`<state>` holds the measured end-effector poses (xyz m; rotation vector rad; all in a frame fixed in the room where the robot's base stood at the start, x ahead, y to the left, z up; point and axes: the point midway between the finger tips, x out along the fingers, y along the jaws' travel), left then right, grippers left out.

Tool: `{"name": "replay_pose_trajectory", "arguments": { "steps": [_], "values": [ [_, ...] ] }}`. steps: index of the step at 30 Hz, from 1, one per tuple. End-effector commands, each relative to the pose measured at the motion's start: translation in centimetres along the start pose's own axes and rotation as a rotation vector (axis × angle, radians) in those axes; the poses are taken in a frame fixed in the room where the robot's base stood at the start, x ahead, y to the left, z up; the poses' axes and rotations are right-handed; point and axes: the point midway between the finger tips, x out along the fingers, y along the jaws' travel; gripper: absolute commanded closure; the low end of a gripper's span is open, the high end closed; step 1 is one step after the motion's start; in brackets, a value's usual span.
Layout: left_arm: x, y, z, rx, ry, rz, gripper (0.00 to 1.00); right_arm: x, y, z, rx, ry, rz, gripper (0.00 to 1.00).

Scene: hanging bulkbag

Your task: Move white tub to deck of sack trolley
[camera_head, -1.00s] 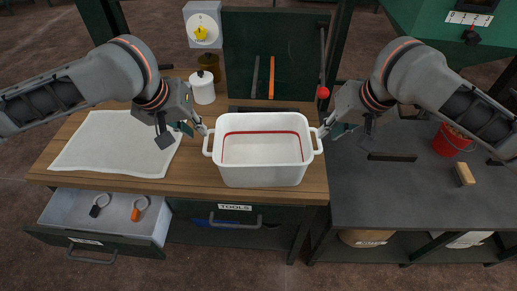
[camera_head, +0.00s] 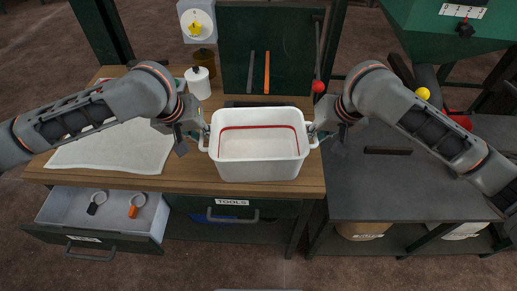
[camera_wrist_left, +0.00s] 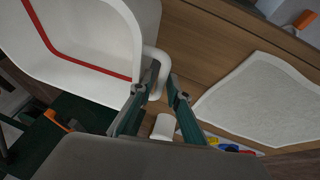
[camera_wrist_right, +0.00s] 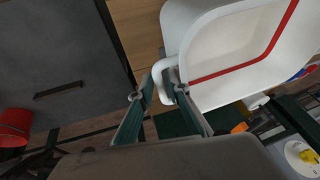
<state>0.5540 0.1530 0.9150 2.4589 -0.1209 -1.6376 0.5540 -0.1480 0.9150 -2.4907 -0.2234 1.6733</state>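The white tub (camera_head: 258,170), with a red line inside, stands upright and empty on the wooden bench. It has a loop handle at each end. My left gripper (camera_head: 197,135) is at the tub's left handle; in the left wrist view its open fingers (camera_wrist_left: 162,72) straddle the white handle bar, one inside the loop. My right gripper (camera_head: 320,135) is at the right handle; in the right wrist view its fingers (camera_wrist_right: 159,77) stand apart on either side of the handle bar. I cannot make out the sack trolley or its deck in any view.
The wooden bench (camera_head: 240,190) carries a white cloth (camera_head: 110,155) at left and a white canister (camera_head: 197,85) behind. An open drawer (camera_head: 75,210) juts out at front left. A grey table (camera_head: 370,195) adjoins at right, with a dark bar (camera_head: 388,151) on it.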

Motion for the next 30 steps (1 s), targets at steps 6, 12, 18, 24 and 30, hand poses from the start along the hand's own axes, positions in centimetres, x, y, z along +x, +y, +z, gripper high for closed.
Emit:
{"name": "replay_pose_trajectory", "arguments": {
  "steps": [6,12,18,24,30],
  "values": [
    [0.1,0.0,0.0,0.001,0.001,0.0,0.83,0.1,0.0,0.0,0.0,0.0,0.0,0.83],
    [0.1,0.0,0.0,0.001,0.0,0.0,1.0,0.1,0.0,0.0,0.0,0.0,0.0,1.0],
    [0.0,0.0,0.0,0.0,0.001,0.0,1.0,0.1,0.0,0.0,0.001,0.0,0.0,1.0],
    [-0.2,0.1,-0.2,0.001,0.002,0.0,1.0,-0.2,0.0,-0.1,0.001,0.002,0.0,1.0],
    [-1.4,0.3,-0.7,0.001,0.005,0.001,1.0,-1.4,-0.3,-0.7,0.0,0.005,0.001,1.0]
  ]
}}
